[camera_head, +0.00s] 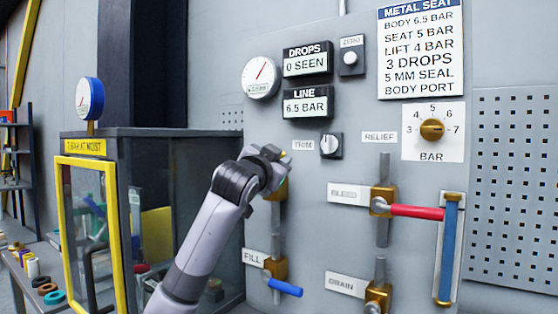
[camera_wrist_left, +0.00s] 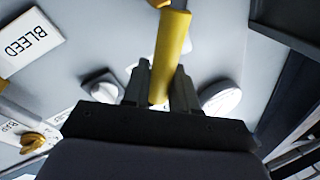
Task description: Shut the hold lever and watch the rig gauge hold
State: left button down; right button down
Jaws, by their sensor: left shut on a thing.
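The hold lever shows as a yellow bar (camera_wrist_left: 172,45) between the fingers of my left gripper (camera_wrist_left: 162,90) in the left wrist view. The gripper is shut on it. In the head view my left gripper (camera_head: 268,162) covers most of this lever and its valve; only a bit of yellow shows. Its label is hidden. A white round gauge (camera_head: 261,78) with a red needle tilted up and right is on the panel. A blue-rimmed gauge (camera_head: 89,99) stands above the cabinet. I cannot tell which is the rig gauge. My right gripper is not in view.
The blue fill lever (camera_head: 285,287) is below my arm. The red bleed lever (camera_head: 415,211) points right, beside an upright blue bar (camera_head: 448,250). The line display (camera_head: 307,104) reads 6.5 BAR; the drops display (camera_head: 306,63) reads 0 SEEN. The yellow-framed cabinet (camera_head: 62,220) is left.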

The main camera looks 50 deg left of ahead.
pick_arm(q)
jog(key=shift+w+d+f+m+b, duration=0.25)
jog(key=shift+d+f+m, duration=0.3)
jog(key=shift+m, duration=0.45)
jog(key=d+f+m+t+h+b, duration=0.3)
jog(key=f+m+b, duration=0.2)
jog(key=m, duration=0.7)
jog(key=shift+w+d+f+h, duration=0.15)
jog(key=shift+w+f+h, duration=0.25)
jog(key=shift+f, duration=0.7)
jog(key=shift+w+m, duration=0.1)
jog(key=shift+m, duration=0.2)
jog(key=c, duration=1.1)
grip_release()
jog(key=shift+o, duration=0.4)
